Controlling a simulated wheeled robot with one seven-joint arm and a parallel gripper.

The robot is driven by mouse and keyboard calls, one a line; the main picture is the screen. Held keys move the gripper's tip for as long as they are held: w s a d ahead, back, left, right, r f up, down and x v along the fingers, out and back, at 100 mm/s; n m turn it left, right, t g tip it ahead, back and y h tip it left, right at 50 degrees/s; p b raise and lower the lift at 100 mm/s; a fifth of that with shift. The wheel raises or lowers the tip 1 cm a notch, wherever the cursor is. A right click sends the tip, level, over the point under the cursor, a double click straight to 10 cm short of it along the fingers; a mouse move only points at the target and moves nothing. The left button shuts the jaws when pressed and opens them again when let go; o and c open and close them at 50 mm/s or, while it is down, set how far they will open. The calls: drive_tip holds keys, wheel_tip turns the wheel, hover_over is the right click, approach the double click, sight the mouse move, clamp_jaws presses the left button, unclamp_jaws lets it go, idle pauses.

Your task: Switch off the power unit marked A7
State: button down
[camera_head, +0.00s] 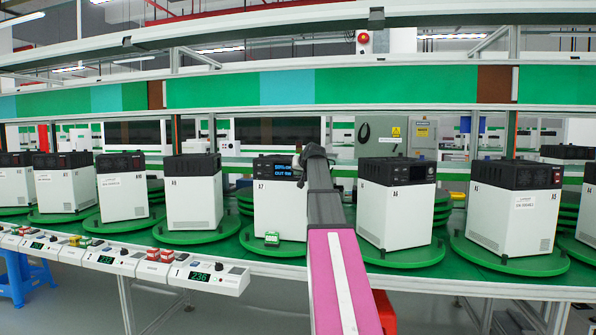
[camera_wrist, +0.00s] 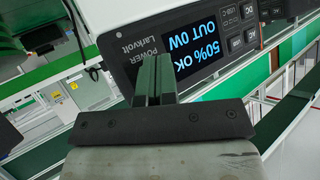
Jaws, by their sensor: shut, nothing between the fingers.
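The power unit marked A7 (camera_head: 278,205) is a white box with a black top panel, standing on a green turntable in the middle of the head view. Its blue display (camera_wrist: 194,52) is lit and reads "50% OK" and "OUT 0W" in the wrist view. Small buttons (camera_wrist: 240,22), one marked DC, sit beside the display. My gripper (camera_wrist: 153,78) is shut and empty, its fingertips in front of the black panel by the word POWER. I cannot tell whether they touch it. My arm hides the unit's right side in the head view.
Unit A6 (camera_head: 396,212) stands to the right and unit A8 (camera_head: 193,200) to the left, each on a green turntable. A shelf beam (camera_head: 400,85) runs above.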

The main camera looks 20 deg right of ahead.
drive_tip(key=shift+w+d, duration=0.1)
drive_tip(key=shift+w, duration=0.05)
idle(0.5)
drive_tip(key=shift+s+a, duration=0.45)
drive_tip(key=shift+s, duration=0.2)
drive_tip(key=s+a, duration=0.1)
drive_tip(key=s, duration=0.1)
drive_tip(key=s+a, duration=0.1)
drive_tip(key=s, duration=0.1)
drive_tip(key=shift+a, duration=0.4)
drive_tip(key=shift+f, duration=0.1)
idle(0.5)
